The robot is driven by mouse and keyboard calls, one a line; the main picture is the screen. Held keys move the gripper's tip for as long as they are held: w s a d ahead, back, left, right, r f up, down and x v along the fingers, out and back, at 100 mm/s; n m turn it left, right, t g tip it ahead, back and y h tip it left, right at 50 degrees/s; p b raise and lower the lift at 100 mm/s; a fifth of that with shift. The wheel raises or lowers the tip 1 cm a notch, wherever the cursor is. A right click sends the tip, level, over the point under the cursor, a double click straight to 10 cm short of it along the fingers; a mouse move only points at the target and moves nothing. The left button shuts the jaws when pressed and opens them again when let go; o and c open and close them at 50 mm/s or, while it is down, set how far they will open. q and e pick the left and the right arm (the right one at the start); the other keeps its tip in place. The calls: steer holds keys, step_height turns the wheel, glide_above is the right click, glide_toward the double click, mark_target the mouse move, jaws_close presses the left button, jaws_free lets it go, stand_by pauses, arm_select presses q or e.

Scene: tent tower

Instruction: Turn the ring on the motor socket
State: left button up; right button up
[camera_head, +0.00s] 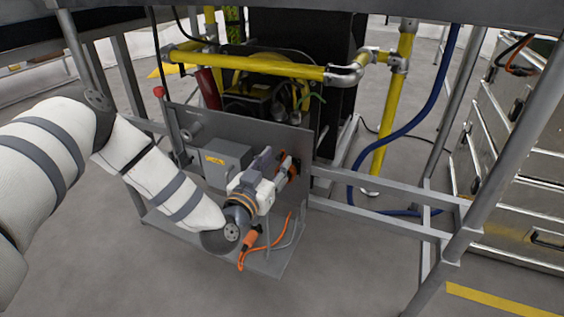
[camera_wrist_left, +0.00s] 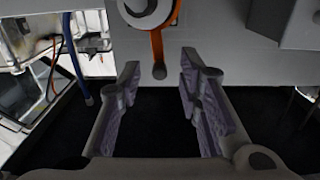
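The motor socket's orange ring (camera_head: 293,168) is on the upright grey panel, partly hidden behind my left gripper in the head view. In the left wrist view the round grey socket (camera_wrist_left: 146,14) is at the top edge and partly cut off. An orange handle (camera_wrist_left: 157,45) hangs down from it, with a dark rounded end. My left gripper (camera_head: 272,172) faces the panel close to the ring. In the left wrist view its two fingers (camera_wrist_left: 159,72) are apart, and the handle's end shows between the fingertips. I cannot tell the remaining depth gap. My right gripper is not in view.
A grey box (camera_head: 226,160) is on the panel left of the ring. An orange plug with cable (camera_head: 250,238) is below my left wrist. Yellow pipes (camera_head: 250,66) run behind the panel. Grey frame bars (camera_head: 385,208) and a blue hose (camera_head: 408,140) are at the right.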

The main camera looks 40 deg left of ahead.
arm_select(q)
steer(key=shift+b+x, duration=0.3)
steer(key=shift+x, duration=1.15)
jaws_close()
steer(key=d+m+p, duration=0.1)
steer(key=p, duration=0.1)
steer(key=shift+w+r+p, duration=0.1)
steer(key=shift+r+p, duration=0.25)
steer(key=shift+r, duration=0.05)
steer(key=shift+f+m, duration=0.15)
steer(key=shift+m, duration=0.15)
steer(key=shift+f, duration=0.25)
jaws_free()
